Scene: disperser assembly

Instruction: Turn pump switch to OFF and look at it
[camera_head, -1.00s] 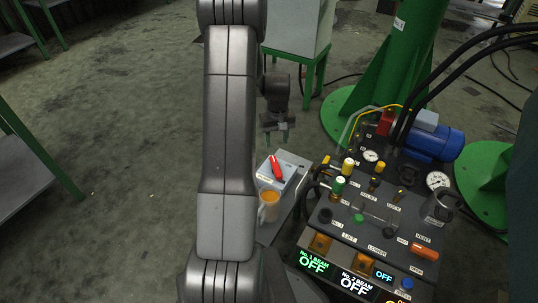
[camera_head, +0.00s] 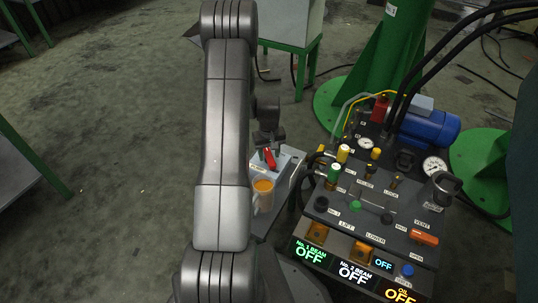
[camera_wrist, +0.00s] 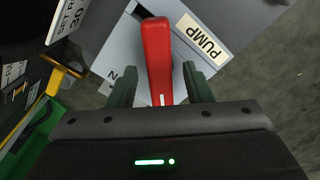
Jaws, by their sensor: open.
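The pump switch is a red handle (camera_wrist: 157,50) on a grey box (camera_wrist: 119,45) with a "PUMP" label (camera_wrist: 202,37). In the wrist view the handle lies between the two fingers of my gripper (camera_wrist: 160,80), which stand open with a gap on each side. An "N" letter shows by the left finger; the rest of that marking is hidden. In the head view the red handle (camera_head: 270,158) shows partly behind my gripper (camera_head: 266,146), on the grey box right of my arm.
To the right is a control panel (camera_head: 375,207) with knobs, levers and lit "OFF" displays (camera_head: 309,252). A blue motor (camera_head: 430,128) and hoses are behind it.

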